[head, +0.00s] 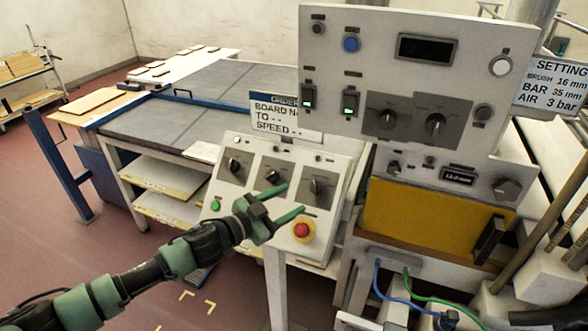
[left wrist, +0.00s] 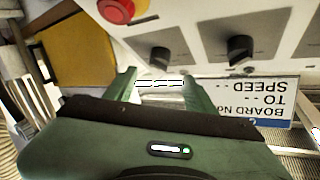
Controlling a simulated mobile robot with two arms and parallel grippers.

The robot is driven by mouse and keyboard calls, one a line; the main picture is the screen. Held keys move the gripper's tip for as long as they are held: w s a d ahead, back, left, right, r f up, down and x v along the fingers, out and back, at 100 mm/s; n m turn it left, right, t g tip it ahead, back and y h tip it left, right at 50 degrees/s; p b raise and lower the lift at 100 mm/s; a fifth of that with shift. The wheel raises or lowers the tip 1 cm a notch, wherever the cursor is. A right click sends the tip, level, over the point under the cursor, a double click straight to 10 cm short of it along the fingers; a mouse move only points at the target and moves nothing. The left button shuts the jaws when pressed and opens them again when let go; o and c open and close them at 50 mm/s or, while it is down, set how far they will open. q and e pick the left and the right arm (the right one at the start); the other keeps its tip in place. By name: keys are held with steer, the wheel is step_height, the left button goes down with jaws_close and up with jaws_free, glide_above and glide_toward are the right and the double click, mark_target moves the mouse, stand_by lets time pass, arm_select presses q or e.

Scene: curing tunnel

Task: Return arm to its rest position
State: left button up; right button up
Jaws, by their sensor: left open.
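My left arm comes in from the lower left of the head view, bent up toward the control panels. My left gripper (head: 295,201) is open and empty, with its two green fingers apart. It is in front of the lower sloped control box (head: 262,204), near a red emergency-stop button (head: 302,230) on a yellow base. In the left wrist view the open fingers of my left gripper (left wrist: 160,88) point toward the box's black knobs (left wrist: 240,48); whether they touch it I cannot tell. My right gripper is not in view.
A tall white panel (head: 385,20) with switches, knobs and a dark display stands behind and to the right. A board sign (head: 287,116) stands above the lower box. A grey-topped conveyor table (head: 165,122) lies behind to the left. Red floor (head: 60,230) at the left is clear.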

arm_select(q)
steer(key=s+a+f+n+g+y, duration=0.3)
steer(key=s+a+f+n+y, duration=0.15)
steer(key=s, duration=0.85)
steer(key=s+a+f+n+g+y, duration=0.3)
steer(key=s+a+f, duration=0.25)
steer(key=s, duration=0.75)
steer(key=s+a+f+n+g+y, duration=0.35)
steer(key=s+f, duration=0.25)
steer(key=s, duration=0.7)
step_height(320, 180, down, 30)
steer(key=s+b, duration=0.2)
steer(key=b, duration=0.2)
steer(key=s+a+f+g+b, duration=0.2)
steer(key=s+a+f+b, duration=0.1)
steer(key=s+f, duration=1.3)
step_height(320, 180, down, 3)
steer(key=shift+a+r+m+y, duration=0.1)
steer(key=shift+a+m+y, duration=0.2)
steer(key=shift+a+m, duration=0.1)
